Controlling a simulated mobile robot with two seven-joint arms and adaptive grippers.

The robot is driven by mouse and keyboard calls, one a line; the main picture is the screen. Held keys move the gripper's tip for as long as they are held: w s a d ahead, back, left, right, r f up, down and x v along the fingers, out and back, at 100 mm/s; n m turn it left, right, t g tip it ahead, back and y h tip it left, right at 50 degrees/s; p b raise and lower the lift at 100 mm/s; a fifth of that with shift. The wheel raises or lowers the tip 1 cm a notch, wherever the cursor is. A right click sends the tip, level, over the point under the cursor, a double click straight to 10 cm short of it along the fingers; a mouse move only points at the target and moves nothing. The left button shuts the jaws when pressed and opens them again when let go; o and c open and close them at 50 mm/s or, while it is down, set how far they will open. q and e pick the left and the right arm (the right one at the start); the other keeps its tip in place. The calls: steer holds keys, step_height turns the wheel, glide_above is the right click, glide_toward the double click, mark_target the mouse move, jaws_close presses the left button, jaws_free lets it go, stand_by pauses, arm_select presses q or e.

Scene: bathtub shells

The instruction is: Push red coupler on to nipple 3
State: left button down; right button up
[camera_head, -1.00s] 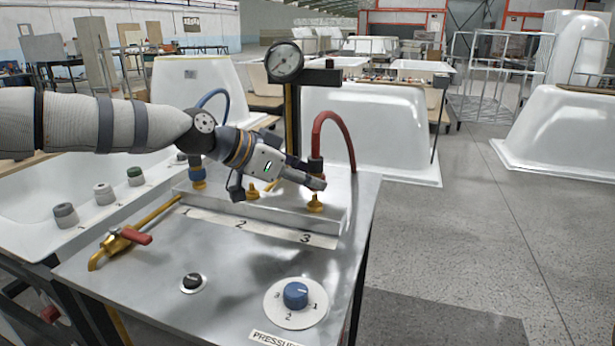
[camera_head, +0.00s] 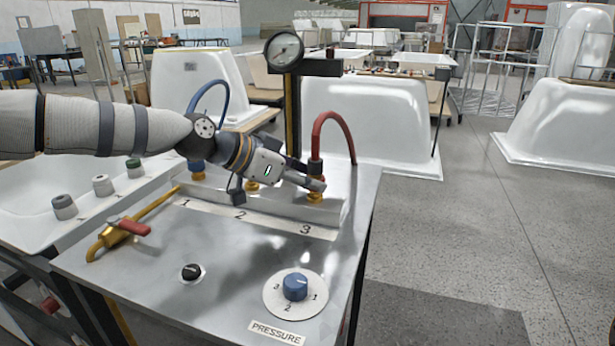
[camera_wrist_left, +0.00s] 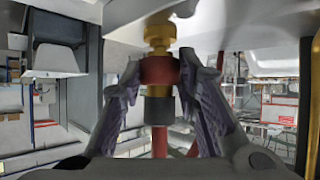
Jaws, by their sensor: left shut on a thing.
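My left gripper (camera_head: 314,183) is shut on the red coupler (camera_wrist_left: 158,70) at the end of the red hose (camera_head: 338,124). In the left wrist view its two fingers (camera_wrist_left: 160,95) grip the coupler from both sides. Brass nipple 3 (camera_head: 315,197) stands directly below the coupler, by the label 3, and also shows in the wrist view (camera_wrist_left: 158,32). The coupler is lined up with the nipple and appears to meet it; the fingers partly hide the joint, so I cannot tell how far on it sits. My right gripper is not in view.
The blue hose (camera_head: 212,92) is at nipple 1 (camera_head: 198,176); nipple 2 (camera_head: 252,185) is bare. A pressure gauge (camera_head: 285,50) stands behind my gripper.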

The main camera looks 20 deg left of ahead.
arm_select(q)
steer(key=shift+f, duration=0.3)
steer(key=c, duration=1.1)
jaws_free()
steer(key=v, duration=1.2)
